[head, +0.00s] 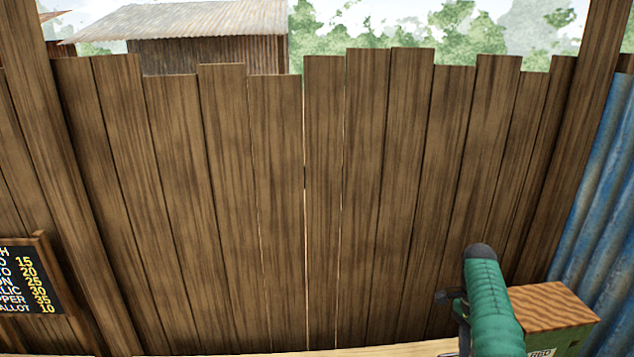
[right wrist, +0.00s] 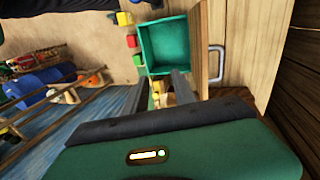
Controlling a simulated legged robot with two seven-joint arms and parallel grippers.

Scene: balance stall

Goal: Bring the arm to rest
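No balance or balance arm can be made out in either view. My right arm, in a green sleeve, rises at the lower right of the head view; its gripper is not clear there. In the right wrist view the two dark fingers of my right gripper (right wrist: 160,86) stand apart, with the gripper open. Small yellowish pieces (right wrist: 157,99) show beyond and between the fingers; I see no grip on them. A green square tray (right wrist: 141,44) lies just past the fingertips. My left gripper is not seen in the head view.
A yellow block (right wrist: 124,18) and red block (right wrist: 132,41) lie left of the tray. A metal handle (right wrist: 217,64) is at its right. In the head view, a plank fence (head: 230,190), a price board (head: 30,275) and a wood-topped green box (head: 560,335) surround the counter edge (head: 390,350).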

